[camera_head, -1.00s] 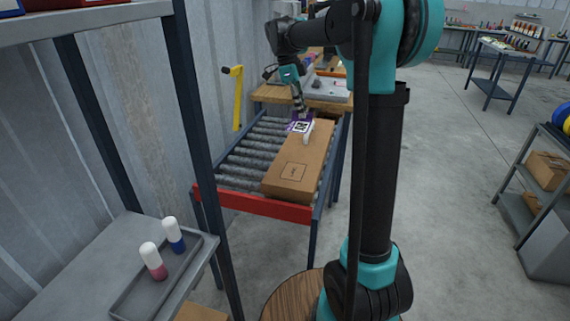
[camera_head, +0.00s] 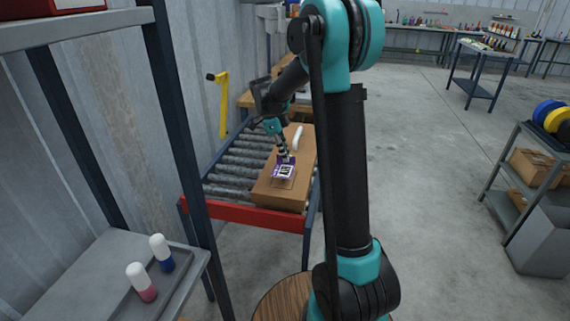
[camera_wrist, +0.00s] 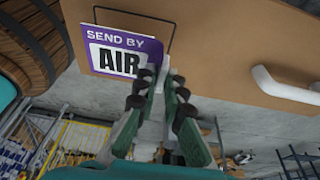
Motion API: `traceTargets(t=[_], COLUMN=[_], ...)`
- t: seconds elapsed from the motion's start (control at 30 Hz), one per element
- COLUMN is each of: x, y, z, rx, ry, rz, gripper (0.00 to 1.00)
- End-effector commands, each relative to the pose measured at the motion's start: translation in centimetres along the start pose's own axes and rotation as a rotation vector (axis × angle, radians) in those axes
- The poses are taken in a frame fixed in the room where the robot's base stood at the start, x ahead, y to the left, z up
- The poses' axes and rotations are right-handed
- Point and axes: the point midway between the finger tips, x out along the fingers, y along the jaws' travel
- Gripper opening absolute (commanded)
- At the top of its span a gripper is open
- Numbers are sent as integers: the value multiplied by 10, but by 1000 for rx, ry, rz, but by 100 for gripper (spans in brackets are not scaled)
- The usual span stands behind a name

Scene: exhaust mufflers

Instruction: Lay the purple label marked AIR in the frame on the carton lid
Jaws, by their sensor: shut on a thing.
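The purple label (camera_head: 286,170), with a white panel, reads SEND BY AIR in the wrist view (camera_wrist: 112,42). My gripper (camera_wrist: 163,78) is shut on one edge of it. In the head view my gripper (camera_head: 285,156) points down at the near half of the brown carton (camera_head: 299,145). The dark outlined frame (camera_wrist: 172,22) on the carton lid (camera_wrist: 225,30) is partly hidden behind the label, which looks offset from it. I cannot tell whether the label touches the lid.
A white handle (camera_head: 298,138) stands on the lid's far half, also in the wrist view (camera_wrist: 285,86). The carton lies on a roller conveyor (camera_head: 232,172) with a red end bar (camera_head: 240,214). A shelf post stands left.

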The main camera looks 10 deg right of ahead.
Motion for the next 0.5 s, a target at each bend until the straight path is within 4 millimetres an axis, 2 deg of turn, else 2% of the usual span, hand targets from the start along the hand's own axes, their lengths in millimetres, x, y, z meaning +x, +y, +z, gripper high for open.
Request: traceTargets(t=[0.17,0.37,0.5], x=[11,36,39], y=[0,0,0], z=[3,11,12], rx=[0,0,0], ry=[0,0,0], rz=[0,0,0], gripper=[1,1,1])
